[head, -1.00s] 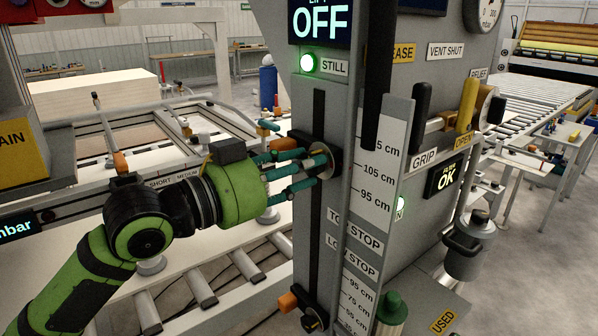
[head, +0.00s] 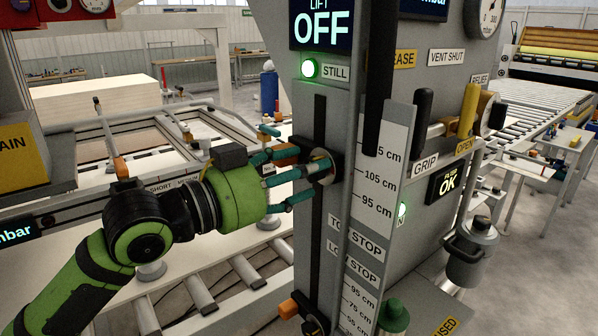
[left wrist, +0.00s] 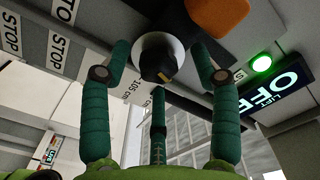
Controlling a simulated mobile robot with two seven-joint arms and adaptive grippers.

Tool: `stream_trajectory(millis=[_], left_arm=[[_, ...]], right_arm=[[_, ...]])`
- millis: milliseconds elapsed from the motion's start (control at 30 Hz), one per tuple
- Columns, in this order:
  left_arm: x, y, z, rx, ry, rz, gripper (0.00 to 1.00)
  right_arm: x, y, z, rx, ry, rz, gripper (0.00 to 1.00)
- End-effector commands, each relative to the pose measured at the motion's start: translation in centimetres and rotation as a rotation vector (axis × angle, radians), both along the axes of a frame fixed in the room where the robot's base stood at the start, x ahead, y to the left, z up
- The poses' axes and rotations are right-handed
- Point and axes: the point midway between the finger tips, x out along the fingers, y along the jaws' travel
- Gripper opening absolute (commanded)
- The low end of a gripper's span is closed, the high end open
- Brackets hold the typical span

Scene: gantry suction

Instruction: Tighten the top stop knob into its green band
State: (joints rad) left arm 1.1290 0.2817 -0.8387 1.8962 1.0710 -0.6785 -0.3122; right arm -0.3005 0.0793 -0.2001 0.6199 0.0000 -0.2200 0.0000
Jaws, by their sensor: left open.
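The top stop knob (head: 322,165) is a dark round knob with a pale rim, on the slotted column face. In the left wrist view the knob (left wrist: 160,57) shows a dark centre with a small yellow mark. An orange block (left wrist: 219,14) sits beside it. My left gripper (head: 306,173) has three teal fingers, spread open around the front of the knob; gaps show between fingers and knob in the wrist view. I cannot make out the green band in either view. My right gripper is not in view.
A height scale (head: 378,190) and a long black bar (head: 379,80) stand just right of the knob. A lower stop with an orange block (head: 288,308) sits lower on the column. A roller frame (head: 200,293) lies below my left arm.

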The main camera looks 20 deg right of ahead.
Motion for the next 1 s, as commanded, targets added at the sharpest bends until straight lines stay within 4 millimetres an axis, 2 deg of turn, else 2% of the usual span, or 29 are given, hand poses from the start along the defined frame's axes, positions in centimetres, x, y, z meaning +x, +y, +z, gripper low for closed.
stream_trajectory(millis=[167,500,633,900,1000], left_arm=[[-0.4,1.3,-0.1,0.000,0.001,0.001,0.62],[-2.1,6.3,-0.1,0.001,-0.001,0.003,0.62],[-2.4,7.0,0.0,0.000,-0.001,0.001,0.62],[-2.5,7.1,0.0,0.000,0.001,0.000,0.62],[-1.6,6.8,0.4,-0.028,0.072,0.003,0.62]], right_arm=[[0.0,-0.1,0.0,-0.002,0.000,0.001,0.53],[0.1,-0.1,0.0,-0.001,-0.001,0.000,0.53],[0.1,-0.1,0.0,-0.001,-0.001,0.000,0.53],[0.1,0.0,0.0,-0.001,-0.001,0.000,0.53],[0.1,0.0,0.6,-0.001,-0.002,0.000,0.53]])
